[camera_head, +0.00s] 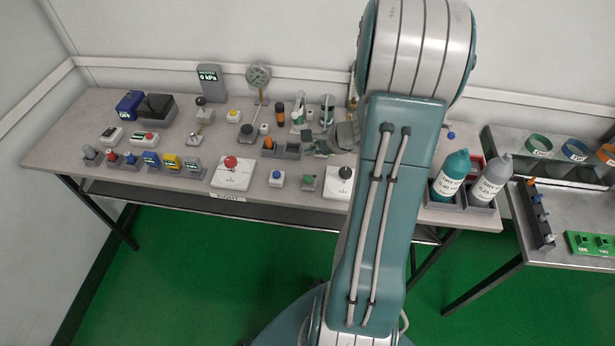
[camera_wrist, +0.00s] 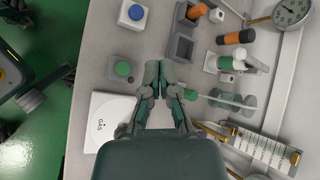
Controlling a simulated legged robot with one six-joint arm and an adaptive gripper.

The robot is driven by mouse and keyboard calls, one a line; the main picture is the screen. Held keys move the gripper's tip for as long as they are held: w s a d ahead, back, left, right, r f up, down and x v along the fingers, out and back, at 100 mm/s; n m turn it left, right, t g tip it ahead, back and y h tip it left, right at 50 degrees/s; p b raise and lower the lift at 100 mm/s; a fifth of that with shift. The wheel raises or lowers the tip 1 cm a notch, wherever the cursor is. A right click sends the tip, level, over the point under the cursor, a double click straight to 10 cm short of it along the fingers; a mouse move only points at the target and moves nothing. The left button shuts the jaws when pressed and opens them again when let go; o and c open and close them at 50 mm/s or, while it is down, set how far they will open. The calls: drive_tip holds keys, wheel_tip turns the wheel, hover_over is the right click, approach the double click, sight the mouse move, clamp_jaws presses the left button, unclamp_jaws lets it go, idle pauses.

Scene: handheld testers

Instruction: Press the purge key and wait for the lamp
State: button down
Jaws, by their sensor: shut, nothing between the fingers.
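No key marked purge can be read, and I cannot tell which lamp the task means. A green button (camera_head: 309,182) on a grey block and a blue button (camera_head: 277,177) on a pale block stand near the table's front edge. They also show in the wrist view, the green button (camera_wrist: 123,68) and the blue button (camera_wrist: 135,12). My gripper (camera_head: 308,148) is shut and empty above the table, behind the green button. In the wrist view my gripper (camera_wrist: 160,68) is to the right of the green button, apart from it in the picture.
Several small testers, including a yellow one (camera_head: 171,162), stand at the front left. A white plate with a red knob (camera_head: 231,163) and a GAS plate (camera_wrist: 102,118) flank the buttons. A grey divided tray (camera_wrist: 181,48) is close to my fingers. Bottles (camera_head: 490,182) stand right.

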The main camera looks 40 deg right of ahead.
sight(310, 178)
drive_tip(key=shift+a+f, duration=0.1)
drive_tip(key=shift+f, duration=4.15)
drive_tip(key=shift+f, duration=0.35)
drive_tip(key=shift+f, duration=0.45)
drive_tip(key=shift+r, duration=0.9)
drive_tip(key=shift+r, duration=0.1)
drive_tip(key=shift+r, duration=2.45)
